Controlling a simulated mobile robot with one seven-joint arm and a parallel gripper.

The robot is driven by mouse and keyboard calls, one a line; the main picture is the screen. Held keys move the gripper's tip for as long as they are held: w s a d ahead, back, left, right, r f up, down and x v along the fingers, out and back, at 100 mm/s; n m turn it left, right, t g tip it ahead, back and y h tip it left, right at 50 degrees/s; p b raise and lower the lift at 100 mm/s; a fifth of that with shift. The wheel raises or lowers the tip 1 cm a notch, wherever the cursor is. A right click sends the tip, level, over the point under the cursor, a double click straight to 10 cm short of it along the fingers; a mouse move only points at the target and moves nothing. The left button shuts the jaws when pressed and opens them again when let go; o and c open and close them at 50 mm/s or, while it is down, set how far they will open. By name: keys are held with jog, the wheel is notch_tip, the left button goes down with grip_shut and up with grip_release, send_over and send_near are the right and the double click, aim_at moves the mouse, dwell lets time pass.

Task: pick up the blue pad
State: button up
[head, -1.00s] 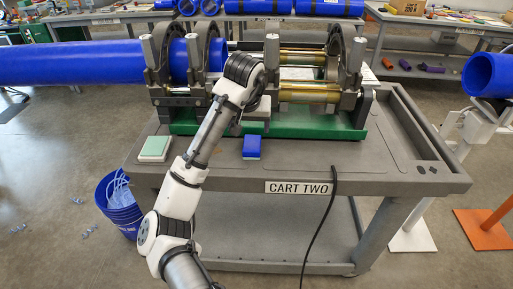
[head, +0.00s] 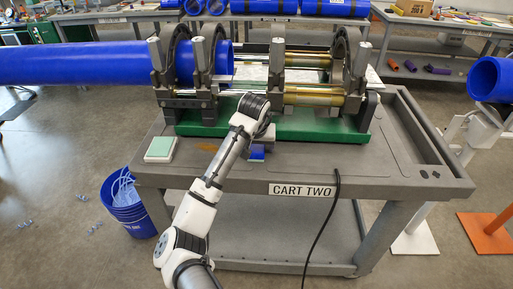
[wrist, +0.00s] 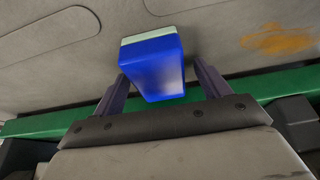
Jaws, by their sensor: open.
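The blue pad (head: 257,152) lies on the cart top in front of the green base of the pipe machine, partly hidden by my gripper (head: 262,139). In the wrist view the blue pad (wrist: 158,70) shows as a blue block with a pale green-white layer along its far side. My gripper (wrist: 161,78) is open, with one dark finger on each side of the pad's near part. I cannot tell whether either finger touches it.
A pale green pad (head: 160,148) lies on the cart top (head: 400,158) to the left. The green machine base (head: 340,133) and its clamps stand close behind my gripper. A black cable (head: 326,215) hangs over the front edge. A blue bucket (head: 127,213) stands left of the cart.

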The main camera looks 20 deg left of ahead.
jog(key=c, duration=1.1)
notch_tip(320, 180, up, 28)
jog(key=shift+b, duration=0.9)
